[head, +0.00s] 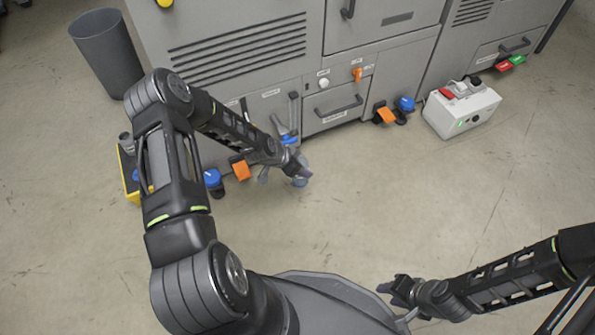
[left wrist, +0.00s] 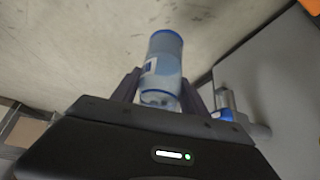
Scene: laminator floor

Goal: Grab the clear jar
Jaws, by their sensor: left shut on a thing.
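The clear jar (left wrist: 163,66), see-through with a blue rim and a blue-and-white label, stands between the two dark fingers of my left gripper (left wrist: 158,88) in the left wrist view. The fingers are shut on its sides. In the head view my left gripper (head: 297,172) is low in front of the grey machine, and its fingers are partly hidden by the wrist. A bluish part of the jar (head: 300,182) shows at its tip. My right gripper (head: 392,287) is near the bottom of the head view, far from the jar; its finger gap is unclear.
The grey machine (head: 235,38) stands along the back. A dark bin (head: 107,52) is at the upper left. A white control box (head: 461,108) is on the floor at the right. The middle floor is free.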

